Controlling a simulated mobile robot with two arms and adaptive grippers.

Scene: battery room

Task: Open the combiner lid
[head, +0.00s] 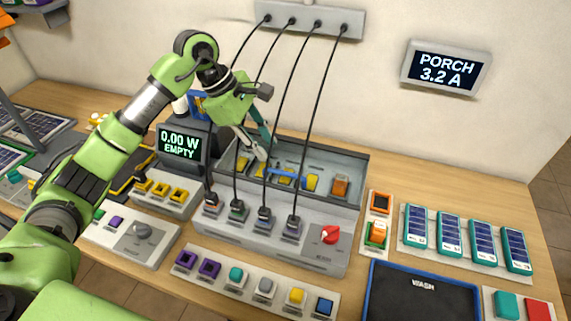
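The combiner (215,228) is a grey box on the bench with a red rotary knob (331,235) at its front right. Several black cables plug into its front ledge. Its rear bay shows yellow blocks, an orange block (341,186) and a blue bar (287,176). I cannot tell whether a clear lid covers this bay or it stands open. My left gripper (265,152) points down over the bay's back left part, fingers apart, with nothing seen between them. It is behind and left of the blue bar; contact with the box is unclear. My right gripper is not in view.
The cables rise from the combiner to a wall strip (311,18), passing close to my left gripper. A display (180,143) reading "0.00 W EMPTY" stands left. A dark "WASH" mat (421,296) lies front right. Small panels (450,233) stand in a row at right.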

